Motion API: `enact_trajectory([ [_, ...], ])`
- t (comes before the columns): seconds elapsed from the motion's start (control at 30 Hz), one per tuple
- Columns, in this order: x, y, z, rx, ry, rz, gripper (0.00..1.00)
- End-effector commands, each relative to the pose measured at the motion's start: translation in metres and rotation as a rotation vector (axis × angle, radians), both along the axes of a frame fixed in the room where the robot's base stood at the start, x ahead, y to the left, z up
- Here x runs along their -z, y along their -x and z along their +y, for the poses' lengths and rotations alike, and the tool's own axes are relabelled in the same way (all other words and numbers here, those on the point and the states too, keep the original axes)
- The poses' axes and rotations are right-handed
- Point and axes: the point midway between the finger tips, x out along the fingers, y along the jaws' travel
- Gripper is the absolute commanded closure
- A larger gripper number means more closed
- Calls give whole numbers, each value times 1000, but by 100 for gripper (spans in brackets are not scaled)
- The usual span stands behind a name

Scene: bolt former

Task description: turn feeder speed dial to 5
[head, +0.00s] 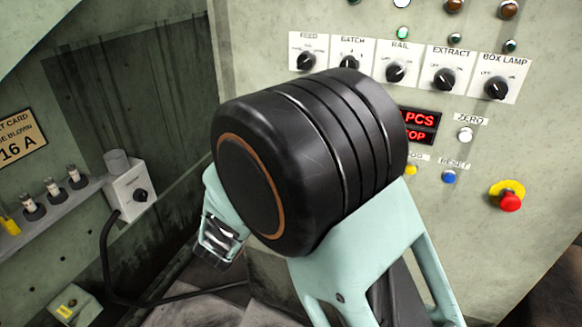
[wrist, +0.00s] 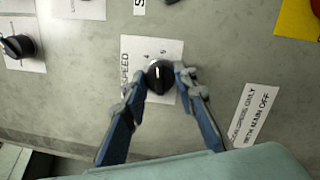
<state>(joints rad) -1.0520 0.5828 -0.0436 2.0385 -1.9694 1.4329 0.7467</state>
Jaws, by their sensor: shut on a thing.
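The speed dial (wrist: 159,78) is a round black knob with a white pointer line, on a white plate (wrist: 130,45) lettered SPEED. In the wrist view the line stands nearly upright in the picture. Small figures sit above the knob, too small to read surely. My gripper (wrist: 162,82) is shut on the knob, one finger at its left side and one at its right. The lower part of the plate is partly covered by the left finger. In the head view my arm blocks the middle, and I do not see this dial there.
A row of black switches, including RAIL (head: 395,71) and BOX LAMP (head: 496,87), runs above my arm. A red display (head: 420,124), a blue button (head: 449,177) and a red emergency stop (head: 509,200) are at right. A grey switch box (head: 131,190) with a cable is at left.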

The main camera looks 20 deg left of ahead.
Motion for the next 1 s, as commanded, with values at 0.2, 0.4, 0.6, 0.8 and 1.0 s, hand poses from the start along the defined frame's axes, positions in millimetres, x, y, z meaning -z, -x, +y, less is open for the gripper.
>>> enact_trajectory([
  [0.2,4,0,0,1,-127,-11,98],
  [0.4,2,0,0,0,-194,-15,98],
  [0.6,1,0,0,1,-219,-16,98],
  [0.8,0,0,0,1,-222,-16,98],
  [1.0,0,0,0,1,-221,-16,71],
])
